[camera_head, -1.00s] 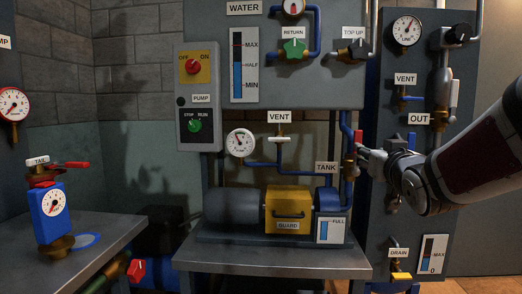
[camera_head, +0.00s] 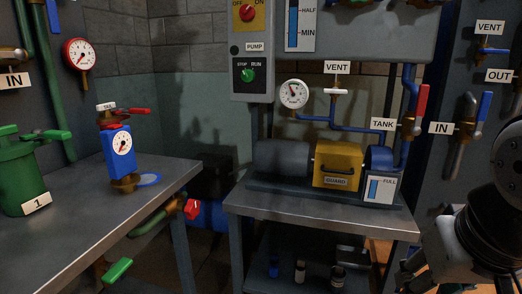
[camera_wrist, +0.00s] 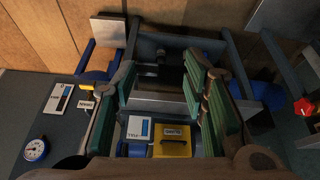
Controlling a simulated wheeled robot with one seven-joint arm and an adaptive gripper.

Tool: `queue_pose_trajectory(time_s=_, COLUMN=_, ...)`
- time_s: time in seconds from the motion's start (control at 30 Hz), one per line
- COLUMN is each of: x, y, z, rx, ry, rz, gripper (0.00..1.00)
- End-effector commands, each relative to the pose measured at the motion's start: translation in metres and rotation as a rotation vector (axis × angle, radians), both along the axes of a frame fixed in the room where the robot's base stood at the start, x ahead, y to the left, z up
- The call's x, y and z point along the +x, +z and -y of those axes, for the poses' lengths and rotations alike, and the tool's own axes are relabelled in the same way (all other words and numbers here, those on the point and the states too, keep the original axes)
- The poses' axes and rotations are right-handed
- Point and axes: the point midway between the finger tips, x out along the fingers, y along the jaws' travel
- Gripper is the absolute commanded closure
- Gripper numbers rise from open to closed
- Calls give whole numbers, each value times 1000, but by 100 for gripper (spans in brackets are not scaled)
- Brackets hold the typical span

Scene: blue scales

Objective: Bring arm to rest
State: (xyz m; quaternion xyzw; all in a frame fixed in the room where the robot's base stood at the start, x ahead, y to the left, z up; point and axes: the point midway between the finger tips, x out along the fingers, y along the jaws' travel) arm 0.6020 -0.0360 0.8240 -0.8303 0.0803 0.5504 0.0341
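My arm (camera_head: 500,180) is bent at the right edge of the head view. My gripper (camera_head: 412,270) hangs low at the lower right, in front of the right end of the pump bench and apart from the valves. In the wrist view my gripper (camera_wrist: 160,85) has its green-padded fingers spread, with nothing between them. The tank valve's red handle (camera_head: 422,103) stands upright, clear of my gripper. The yellow guard (camera_wrist: 173,140) shows beyond the fingers in the wrist view.
The pump bench (camera_head: 300,212) is close to my gripper. A blue-handled valve (camera_head: 483,108) marked IN is above it. A side table (camera_head: 85,225) at left carries a green canister (camera_head: 22,175) and a blue gauge unit (camera_head: 118,148). Dark floor lies between the tables.

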Motion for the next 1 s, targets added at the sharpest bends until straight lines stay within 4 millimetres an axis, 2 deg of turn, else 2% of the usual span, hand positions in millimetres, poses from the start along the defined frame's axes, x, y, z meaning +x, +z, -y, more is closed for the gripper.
queue_pose_trajectory(time_s=0.03, x=-20, y=-5, z=-7, rx=11, ry=18, rz=-54, gripper=60)
queue_pose_trajectory(time_s=0.1, x=-45, y=-11, z=-16, rx=28, ry=39, rz=-130, gripper=60)
queue_pose_trajectory(time_s=0.4, x=-137, y=-22, z=-38, rx=76, ry=123, rz=-399, gripper=60)
queue_pose_trajectory(time_s=0.77, x=-120, y=39, z=-36, rx=69, ry=124, rz=-334, gripper=60)
queue_pose_trajectory(time_s=1.0, x=-112, y=97, z=-36, rx=63, ry=133, rz=-276, gripper=60)
